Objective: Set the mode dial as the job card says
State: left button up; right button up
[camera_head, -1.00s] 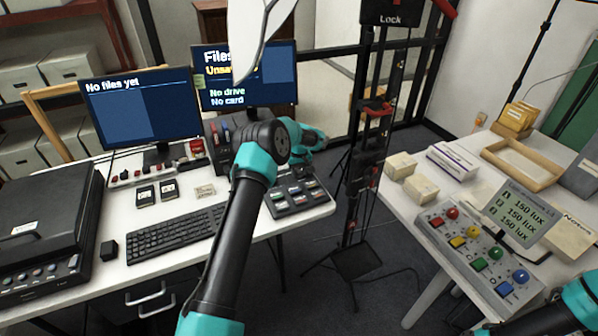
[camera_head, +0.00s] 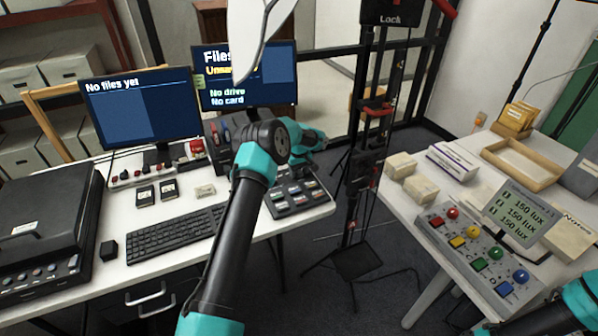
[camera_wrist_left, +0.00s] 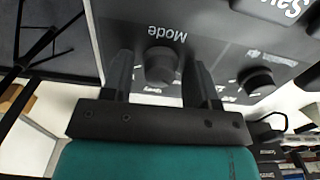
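The Mode dial (camera_wrist_left: 160,66) is a round dark knob on a dark panel in the left wrist view, with its label upside down beside it. My left gripper (camera_wrist_left: 163,82) is open, with one finger on each side of the knob. Gaps show between the fingers and the knob, and the dial's pointer cannot be read. In the head view, my left arm crosses the desk and hides the dial and my left fingertips. My right gripper is out of view; only part of my right arm shows at the lower right. I cannot pick out a job card.
Beside the dial are a second knob (camera_wrist_left: 256,80) and a Save key (camera_wrist_left: 284,8). The desk holds a keyboard (camera_head: 176,234), a black keypad (camera_head: 297,198) and two monitors (camera_head: 141,108). A lux console (camera_head: 473,252) stands on the right table. A black stand (camera_head: 357,205) rises between the tables.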

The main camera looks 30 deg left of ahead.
aim_at(299, 171)
pick_arm(q)
jog(key=shift+o, duration=0.6)
notch_tip(299, 171, up, 17)
jog(key=shift+r, duration=0.2)
dwell(0.6)
